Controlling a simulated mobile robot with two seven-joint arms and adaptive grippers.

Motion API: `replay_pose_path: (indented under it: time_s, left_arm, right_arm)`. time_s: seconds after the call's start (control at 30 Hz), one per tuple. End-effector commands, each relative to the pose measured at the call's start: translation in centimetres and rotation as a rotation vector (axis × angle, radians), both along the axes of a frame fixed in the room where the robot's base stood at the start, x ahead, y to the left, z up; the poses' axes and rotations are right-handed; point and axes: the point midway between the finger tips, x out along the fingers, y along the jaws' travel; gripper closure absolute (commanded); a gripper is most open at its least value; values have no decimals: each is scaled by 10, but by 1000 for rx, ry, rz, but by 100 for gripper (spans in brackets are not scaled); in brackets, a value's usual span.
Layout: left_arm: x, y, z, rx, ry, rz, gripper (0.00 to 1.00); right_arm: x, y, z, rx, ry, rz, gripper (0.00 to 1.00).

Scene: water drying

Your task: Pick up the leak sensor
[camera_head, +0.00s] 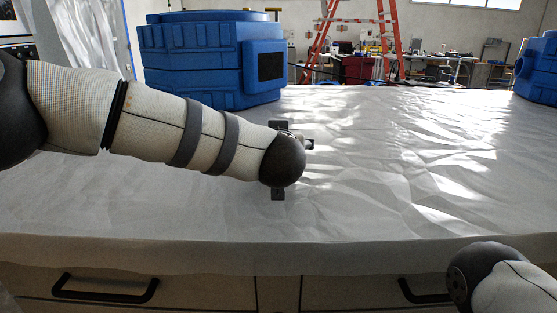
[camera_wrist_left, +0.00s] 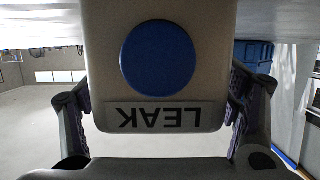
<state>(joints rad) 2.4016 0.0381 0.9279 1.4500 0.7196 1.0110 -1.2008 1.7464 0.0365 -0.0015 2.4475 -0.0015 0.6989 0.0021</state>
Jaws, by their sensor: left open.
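The leak sensor (camera_wrist_left: 160,92) fills the middle of the left wrist view. It is a pale block with a large round blue disc and a strip reading "LEAK" upside down. My left gripper (camera_wrist_left: 161,98) is open, with one finger on each side of the sensor. I cannot tell whether the fingers touch it. In the head view my left wrist hides the sensor, and only dark parts around the wrist end show. My right arm shows at the lower right of the head view, but its gripper is out of view.
A white, wrinkled sheet covers the table (camera_head: 400,190). A large blue machine (camera_head: 210,55) stands at the back left, and another blue unit (camera_head: 540,70) at the right edge. The table's middle and right are clear. Drawers with black handles (camera_head: 105,290) are below the front edge.

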Motion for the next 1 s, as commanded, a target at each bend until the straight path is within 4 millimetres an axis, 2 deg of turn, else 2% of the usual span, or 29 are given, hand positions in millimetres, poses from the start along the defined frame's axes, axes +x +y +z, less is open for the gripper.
replay_pose_path:
  time_s: [0.13, 0.17, 0.37, 0.67, 0.77, 0.87, 0.93, 1.0]
  left_arm:
    - [-1, -1, 3, 0, -3, -1, 18]
    - [-1, -1, 3, 0, -3, -1, 23]
    - [-1, -1, 3, 0, -3, -1, 68]
    - [-1, 0, 3, 0, -3, -1, 69]
    - [-1, 0, 8, 0, -5, -1, 69]
    - [-1, 0, 24, -1, -9, 0, 69]
    - [-2, -1, 43, -2, -12, 0, 69]
    - [-19, -1, 65, 2, -18, -4, 69]
  right_arm:
    - [1, 0, 1, 0, -3, 0, 60]
    - [1, 0, 1, 0, -3, 0, 60]
    - [1, 0, 1, 0, -3, 0, 60]
    - [1, 0, 1, 0, -3, 0, 60]
    - [2, 0, 2, 0, -6, 0, 60]
    - [5, 0, 5, 0, -15, 0, 60]
    - [8, 0, 8, 0, -26, 0, 60]
    - [16, 0, 16, 0, -53, 0, 60]
